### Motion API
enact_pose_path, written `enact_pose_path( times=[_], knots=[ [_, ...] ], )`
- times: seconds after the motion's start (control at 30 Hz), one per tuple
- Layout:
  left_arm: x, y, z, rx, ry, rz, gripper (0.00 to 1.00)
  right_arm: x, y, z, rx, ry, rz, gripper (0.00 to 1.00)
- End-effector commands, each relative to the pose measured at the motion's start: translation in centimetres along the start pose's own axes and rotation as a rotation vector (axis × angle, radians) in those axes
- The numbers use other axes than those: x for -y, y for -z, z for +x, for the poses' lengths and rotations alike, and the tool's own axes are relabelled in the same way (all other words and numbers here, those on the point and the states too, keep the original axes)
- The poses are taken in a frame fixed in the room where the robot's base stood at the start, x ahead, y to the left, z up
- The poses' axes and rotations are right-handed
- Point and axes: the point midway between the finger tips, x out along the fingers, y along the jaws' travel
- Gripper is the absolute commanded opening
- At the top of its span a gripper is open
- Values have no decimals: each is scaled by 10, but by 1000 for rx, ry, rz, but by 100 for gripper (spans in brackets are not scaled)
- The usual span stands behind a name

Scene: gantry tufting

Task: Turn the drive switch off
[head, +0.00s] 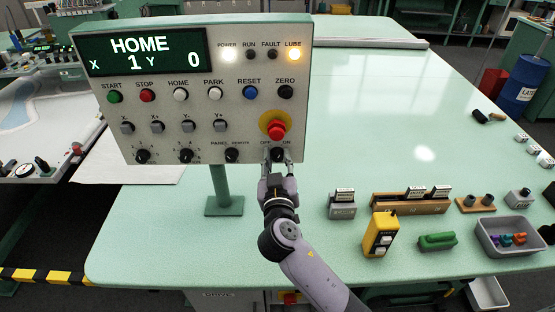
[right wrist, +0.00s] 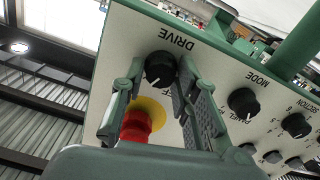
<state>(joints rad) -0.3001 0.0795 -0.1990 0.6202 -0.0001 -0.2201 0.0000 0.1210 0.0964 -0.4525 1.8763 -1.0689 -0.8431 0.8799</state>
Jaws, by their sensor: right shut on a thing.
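The drive switch is a black rotary knob (head: 278,155) with OFF and ON labels at the lower right of the control panel (head: 205,75). In the right wrist view the knob (right wrist: 160,67) sits under the upside-down word DRIVE, with a pale pointer mark on its lower side. I cannot tell surely which label it points to. My right gripper (head: 276,162) reaches up from below and is shut on the knob, its fingers (right wrist: 157,80) on either side. The fingers partly cover the knob and labels. My left gripper is not in view.
A red emergency stop button (head: 277,129) on a yellow disc sits just above the knob. The panel mode knob (head: 232,154) is to its left. POWER and LUBE lamps are lit. A yellow pendant (head: 381,235) lies on the green table.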

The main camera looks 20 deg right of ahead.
Motion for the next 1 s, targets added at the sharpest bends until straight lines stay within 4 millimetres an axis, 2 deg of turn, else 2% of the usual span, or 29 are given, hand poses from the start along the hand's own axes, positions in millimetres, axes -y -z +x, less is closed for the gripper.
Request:
enact_pose_path(
  times=[0.7, 1.0],
  knots=[
    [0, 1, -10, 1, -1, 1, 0, 2, 1, 0, 0, 1, -668, 0],
    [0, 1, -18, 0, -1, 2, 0, 3, 0, 0, 0, 1, -896, 0]
  ],
)
